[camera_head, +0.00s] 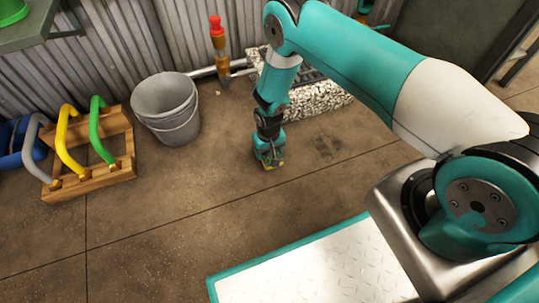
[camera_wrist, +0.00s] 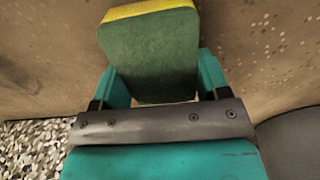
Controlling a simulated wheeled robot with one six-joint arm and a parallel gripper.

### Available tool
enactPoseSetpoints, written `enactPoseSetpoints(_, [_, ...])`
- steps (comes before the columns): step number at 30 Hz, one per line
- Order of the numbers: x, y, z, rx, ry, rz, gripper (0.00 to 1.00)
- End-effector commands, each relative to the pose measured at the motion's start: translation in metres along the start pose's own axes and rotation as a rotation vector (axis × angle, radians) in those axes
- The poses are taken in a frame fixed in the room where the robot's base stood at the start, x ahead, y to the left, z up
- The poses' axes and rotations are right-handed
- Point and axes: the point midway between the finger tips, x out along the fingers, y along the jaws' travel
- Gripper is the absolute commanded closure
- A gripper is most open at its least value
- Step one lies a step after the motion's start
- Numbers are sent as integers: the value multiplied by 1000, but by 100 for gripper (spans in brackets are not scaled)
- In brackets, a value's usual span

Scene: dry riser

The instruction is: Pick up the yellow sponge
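The yellow sponge (camera_wrist: 150,10) has a dark green scouring side that faces the wrist camera, with a yellow edge along its far end. In the head view only a small yellow bit of the sponge (camera_head: 268,168) shows, under my gripper (camera_head: 270,158), close to the floor. In the wrist view the sponge fills the space between the two teal fingers of my gripper (camera_wrist: 157,70), which close on its sides. The sponge reaches out past the fingertips. Whether it touches the floor cannot be told.
A grey bucket (camera_head: 168,112) stands left of my gripper. A wooden rack (camera_head: 100,176) with coloured curved handles is further left. A speckled stone block with a grate (camera_head: 322,97) lies behind my gripper, near a red-topped pipe (camera_head: 218,42). The floor in front is clear.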

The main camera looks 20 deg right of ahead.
Motion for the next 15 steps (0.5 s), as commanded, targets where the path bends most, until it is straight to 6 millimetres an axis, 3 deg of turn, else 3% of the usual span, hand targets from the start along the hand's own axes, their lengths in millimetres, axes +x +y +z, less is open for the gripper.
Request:
enactPoseSetpoints(3, [0, 0, 0, 0, 0, 0, 54])
enactPoseSetpoints(15, [-4, 0, 0, 0, 0, 0, 57])
